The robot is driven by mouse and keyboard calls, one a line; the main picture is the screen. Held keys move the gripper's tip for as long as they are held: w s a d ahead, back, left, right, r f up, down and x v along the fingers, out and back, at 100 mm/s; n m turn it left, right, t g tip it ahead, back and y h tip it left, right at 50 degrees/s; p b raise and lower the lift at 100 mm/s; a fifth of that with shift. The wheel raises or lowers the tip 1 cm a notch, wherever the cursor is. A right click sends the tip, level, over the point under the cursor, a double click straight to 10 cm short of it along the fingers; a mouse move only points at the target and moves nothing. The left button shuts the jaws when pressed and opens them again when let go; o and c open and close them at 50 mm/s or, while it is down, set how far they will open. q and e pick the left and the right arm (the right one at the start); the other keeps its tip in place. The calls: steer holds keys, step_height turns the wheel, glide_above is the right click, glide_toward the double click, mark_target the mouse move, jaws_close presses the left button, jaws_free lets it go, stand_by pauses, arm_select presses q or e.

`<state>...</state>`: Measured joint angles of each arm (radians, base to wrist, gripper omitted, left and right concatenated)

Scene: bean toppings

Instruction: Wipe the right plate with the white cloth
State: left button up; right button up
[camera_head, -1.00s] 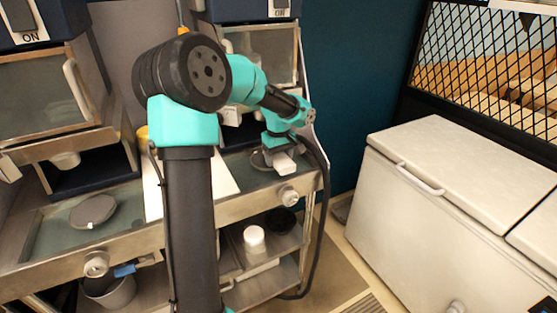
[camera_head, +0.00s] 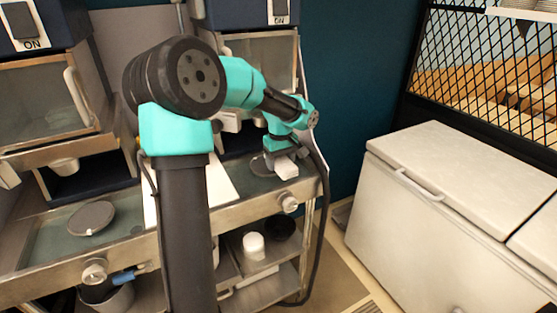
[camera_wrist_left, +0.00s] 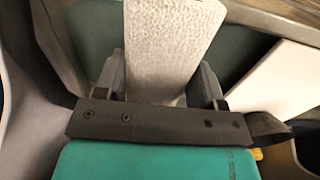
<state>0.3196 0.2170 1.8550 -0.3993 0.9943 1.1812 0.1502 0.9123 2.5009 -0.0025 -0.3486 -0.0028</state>
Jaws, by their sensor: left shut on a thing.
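The white cloth (camera_head: 286,167) is a pale, block-like piece at the end of my left arm. My left gripper (camera_head: 280,153) is shut on it, low over the right-hand counter. The cloth (camera_wrist_left: 170,45) also shows between the two fingers of my left gripper (camera_wrist_left: 163,82) in the left wrist view. The right plate (camera_head: 259,166) is a dark grey disc, partly hidden behind the gripper and cloth. The cloth is at the plate's right side; I cannot tell whether they touch. My right gripper is not in view.
Another grey plate (camera_head: 91,218) lies on the left counter. A white board (camera_head: 221,184) lies between the counters, partly behind my arm. A white cup (camera_head: 253,245) and a black bowl (camera_head: 281,228) stand on the lower shelf. A white chest freezer (camera_head: 430,215) stands at right.

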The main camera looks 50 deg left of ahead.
mark_target(291, 169)
arm_select(q)
steer(key=shift+s+d+r, duration=0.25)
steer(key=shift+s+d, duration=0.1)
steer(key=shift+d, duration=0.85)
steer(key=shift+s+d+r, duration=0.3)
steer(key=shift+s+d, duration=0.05)
steer(key=shift+d, duration=0.85)
steer(key=shift+s+d+r, duration=0.25)
steer(key=shift+s+d, duration=0.1)
steer(key=shift+d, duration=0.85)
steer(key=shift+a, duration=0.1)
